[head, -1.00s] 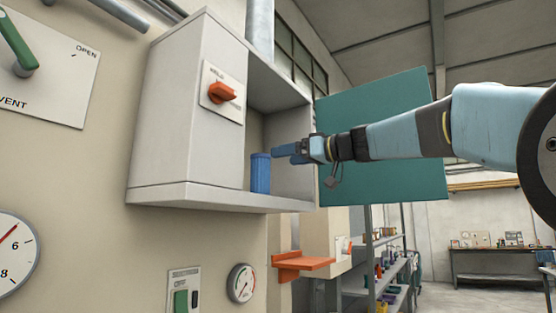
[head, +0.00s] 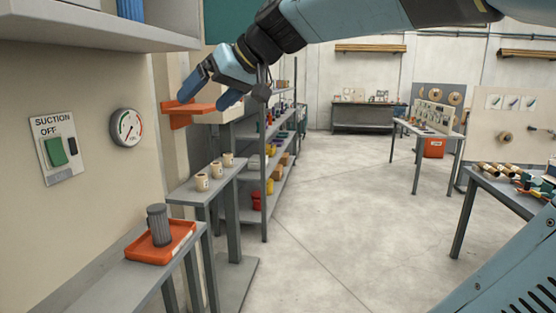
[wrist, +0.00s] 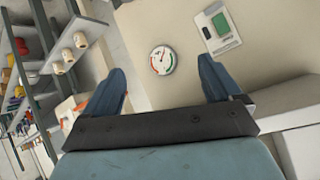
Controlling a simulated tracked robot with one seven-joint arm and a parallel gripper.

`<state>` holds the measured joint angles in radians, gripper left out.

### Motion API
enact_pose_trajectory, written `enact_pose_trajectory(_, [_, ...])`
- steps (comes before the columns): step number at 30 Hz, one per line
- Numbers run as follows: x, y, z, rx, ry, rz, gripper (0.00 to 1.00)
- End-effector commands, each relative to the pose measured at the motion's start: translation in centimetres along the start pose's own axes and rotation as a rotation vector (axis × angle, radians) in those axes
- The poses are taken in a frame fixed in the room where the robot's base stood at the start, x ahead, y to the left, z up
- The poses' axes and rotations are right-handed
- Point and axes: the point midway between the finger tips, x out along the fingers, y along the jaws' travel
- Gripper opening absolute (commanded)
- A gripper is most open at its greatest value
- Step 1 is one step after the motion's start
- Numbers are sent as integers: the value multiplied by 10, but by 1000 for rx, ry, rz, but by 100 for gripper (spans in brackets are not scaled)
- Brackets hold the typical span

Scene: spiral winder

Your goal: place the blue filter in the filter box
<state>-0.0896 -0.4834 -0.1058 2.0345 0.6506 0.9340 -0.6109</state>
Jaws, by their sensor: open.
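The blue filter (head: 130,10) stands upright on the floor of the grey filter box (head: 95,32), at the top left of the head view. Only the filter's lower part shows; its top is cut off by the frame. The box's teal door (head: 222,18) hangs open to the right of it. My gripper (head: 202,102) is open and empty, below and to the right of the box, apart from the filter. In the wrist view my open gripper (wrist: 160,64) faces the wall, with nothing between its fingers.
An orange wall shelf (head: 190,108) is close behind my gripper. Below stand a grey filter (head: 158,226) in an orange tray (head: 178,246) and a bench with several cups (head: 215,170). A suction switch (head: 58,150) and gauge (head: 127,127) are on the wall.

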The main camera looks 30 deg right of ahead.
Motion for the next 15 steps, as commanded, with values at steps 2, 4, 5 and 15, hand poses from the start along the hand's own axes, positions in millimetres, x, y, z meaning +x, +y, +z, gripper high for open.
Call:
enact_pose_trajectory(2, [3,9,61,56,-92,93,91])
enact_pose_trajectory(4, [6,18,111,104,-164,185,91])
enact_pose_trajectory(5, [6,23,131,122,-191,224,91])
enact_pose_trajectory(15, [0,55,257,215,-323,505,91])
